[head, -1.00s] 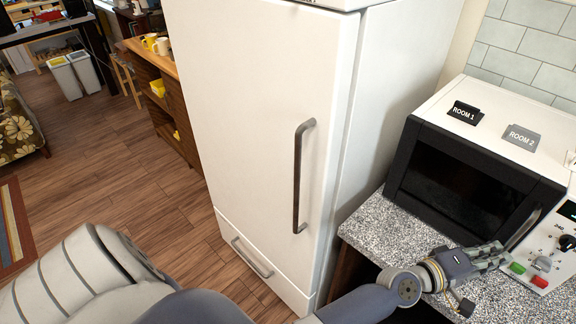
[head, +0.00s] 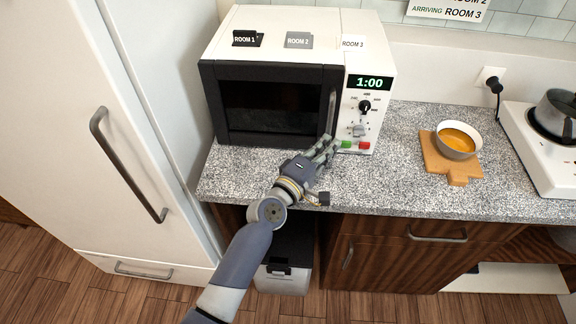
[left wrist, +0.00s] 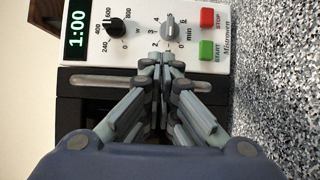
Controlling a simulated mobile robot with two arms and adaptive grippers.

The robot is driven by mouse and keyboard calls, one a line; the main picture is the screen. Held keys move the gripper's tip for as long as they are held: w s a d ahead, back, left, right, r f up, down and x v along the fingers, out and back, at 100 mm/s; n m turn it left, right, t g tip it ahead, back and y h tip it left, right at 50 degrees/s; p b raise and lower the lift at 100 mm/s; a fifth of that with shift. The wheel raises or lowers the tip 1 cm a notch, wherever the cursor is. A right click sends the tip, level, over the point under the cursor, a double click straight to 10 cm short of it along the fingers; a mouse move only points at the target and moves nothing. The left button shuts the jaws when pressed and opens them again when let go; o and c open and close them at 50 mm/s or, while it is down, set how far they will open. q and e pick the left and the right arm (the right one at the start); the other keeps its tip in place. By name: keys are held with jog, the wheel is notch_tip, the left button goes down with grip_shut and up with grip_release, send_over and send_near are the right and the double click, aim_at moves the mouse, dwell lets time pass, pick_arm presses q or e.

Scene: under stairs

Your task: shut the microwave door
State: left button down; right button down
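The white microwave (head: 375,60) stands on the speckled counter at the back, against the wall. Its black-framed door (head: 268,105) looks flush with the body in the head view, with no clear gap. The grey vertical handle (head: 332,112) is at the door's right edge, and it also shows in the left wrist view (left wrist: 100,82). My left gripper (head: 330,147) is at the lower end of the handle, by the control panel. Its fingertips (left wrist: 161,60) meet, with nothing visible between them. Whether they touch the door is hidden. My right gripper is not in view.
A bowl of orange soup (head: 457,140) sits on a wooden board (head: 445,168) to the right. A white hotplate with a pot (head: 557,118) is farther right. A white fridge (head: 75,120) stands on the left. The counter between microwave and board is clear.

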pick_arm(q)
jog(key=d+v, duration=0.1)
jog(key=v, duration=1)
jog(key=s+a+f+m+g+y, duration=0.3)
jog(key=s+a+f+m+g, duration=0.35)
jog(key=s+f+m, duration=0.35)
jog(key=s+a+f+m+g+y, duration=0.15)
jog(key=s+a+y, duration=0.25)
jog(key=s+a, duration=0.4)
jog(key=s+a+f+m+g+y, duration=0.1)
jog(key=s+a+f+g+y, duration=0.2)
jog(key=s+a, duration=0.5)
notch_tip(320, 180, down, 25)
jog(key=a+g+b, duration=0.1)
jog(key=a+b, duration=0.1)
jog(key=s+a+f+g+b, duration=0.1)
jog(key=s+a+f, duration=0.1)
jog(key=s+f, duration=1.4)
notch_tip(320, 180, down, 3)
jog(key=shift+s+a+f+m+g+y, duration=0.25)
jog(key=shift+m+g+y, duration=0.05)
jog(key=shift+m, duration=0.05)
